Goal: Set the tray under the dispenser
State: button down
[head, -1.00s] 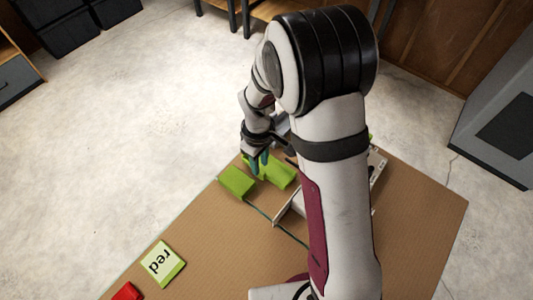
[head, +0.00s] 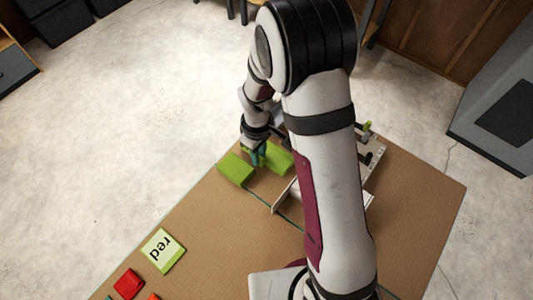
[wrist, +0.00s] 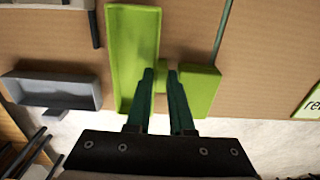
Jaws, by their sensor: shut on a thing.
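The long green tray (wrist: 125,45) lies on the brown work surface in the wrist view, with raised walls and an open trough. It also shows in the head view (head: 280,158), partly behind my arm. A second green piece (wrist: 201,92) sits just right of the fingers. A pale panel with dark fittings (head: 372,158), perhaps the dispenser, is partly hidden by my arm.
A grey bin (wrist: 52,90) lies left of the tray near the surface's edge. A dark green strip (wrist: 222,30) runs beyond the second green piece. A card reading "red" (head: 163,251) and a red block (head: 129,284) lie at front left. The surface's right part is bare.

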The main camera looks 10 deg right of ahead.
jog(key=shift+r, duration=2.1)
jog(key=shift+r, duration=0.1)
notch_tip(320, 180, up, 8)
jog(key=w+d+f+m, duration=0.1)
jog(key=w+d+m, duration=0.1)
jog(key=d+m, duration=0.1)
notch_tip(320, 180, up, 11)
jog(key=m, duration=0.6)
send_over(268, 156)
jog(key=d, duration=0.4)
jog(key=w+d+m, duration=0.1)
jog(key=shift+w+d+f+m, duration=0.7)
jog(key=shift+w+f+m, duration=0.8)
jog(key=shift+f, duration=1.8)
jog(key=shift+w+d+f+m, duration=0.65)
jog(key=shift+w+f+m, duration=0.8)
jog(key=shift+f, duration=1.85)
jog(key=shift+w+d+f+m, duration=0.9)
jog(key=shift+w+f, duration=1.05)
jog(key=shift+f, duration=1.35)
jog(key=shift+a+f, duration=0.15)
jog(key=shift+a, duration=0.1)
